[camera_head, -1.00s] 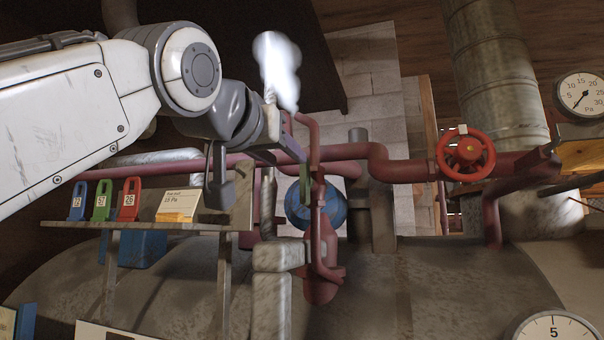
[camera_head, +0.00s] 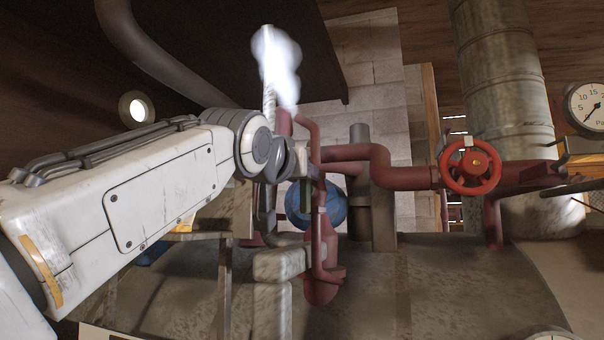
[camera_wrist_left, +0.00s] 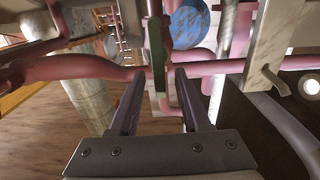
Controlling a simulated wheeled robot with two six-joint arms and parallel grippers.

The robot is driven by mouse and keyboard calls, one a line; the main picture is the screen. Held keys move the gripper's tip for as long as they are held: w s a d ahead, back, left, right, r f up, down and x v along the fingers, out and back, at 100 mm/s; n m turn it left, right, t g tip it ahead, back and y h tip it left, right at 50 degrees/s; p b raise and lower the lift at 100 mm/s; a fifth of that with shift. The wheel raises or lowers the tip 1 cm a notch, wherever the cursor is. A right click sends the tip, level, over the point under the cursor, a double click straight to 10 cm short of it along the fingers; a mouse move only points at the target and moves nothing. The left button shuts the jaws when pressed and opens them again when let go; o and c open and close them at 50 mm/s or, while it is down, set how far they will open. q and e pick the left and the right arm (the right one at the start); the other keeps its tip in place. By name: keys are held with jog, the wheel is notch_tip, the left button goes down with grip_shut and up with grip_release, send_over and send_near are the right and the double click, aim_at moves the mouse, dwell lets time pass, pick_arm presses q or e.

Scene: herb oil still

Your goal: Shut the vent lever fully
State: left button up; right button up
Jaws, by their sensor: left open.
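The vent lever seems to be the narrow green bar; in the left wrist view the green bar (camera_wrist_left: 158,62) runs upright between my fingertips, and I cannot tell whether a finger touches it. My left gripper (camera_wrist_left: 160,76) is open around it, with its two dark fingers on either side. In the head view the left gripper (camera_head: 312,178) is small and partly hidden by its wrist, beside the red pipework, and the lever is hard to make out. White steam (camera_head: 276,62) rises from the upright vent pipe. My right gripper is not in view.
Red pipes (camera_head: 380,165) run close around the gripper. A red handwheel (camera_head: 469,167) and a pressure gauge (camera_head: 588,106) are to the right. A blue sphere (camera_head: 330,207) sits behind the pipes. My left arm hides most of the shelf on the left.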

pick_arm(q)
grip_shut()
jog(key=shift+d+m, duration=0.1)
jog(key=shift+m, duration=0.3)
jog(key=m, duration=0.5)
jog(key=d+f+m, duration=0.1)
jog(key=m, duration=0.3)
jog(key=d+m+p, duration=0.1)
jog(key=m, duration=0.4)
jog(key=shift+s+f+m, duration=0.3)
jog(key=shift+s+f, duration=0.05)
jog(key=shift+f, duration=0.05)
jog(key=shift+f+m+p, duration=0.3)
jog(key=shift+m+p, duration=0.05)
jog(key=shift+m, duration=1.05)
jog(key=shift+f, duration=0.1)
grip_release()
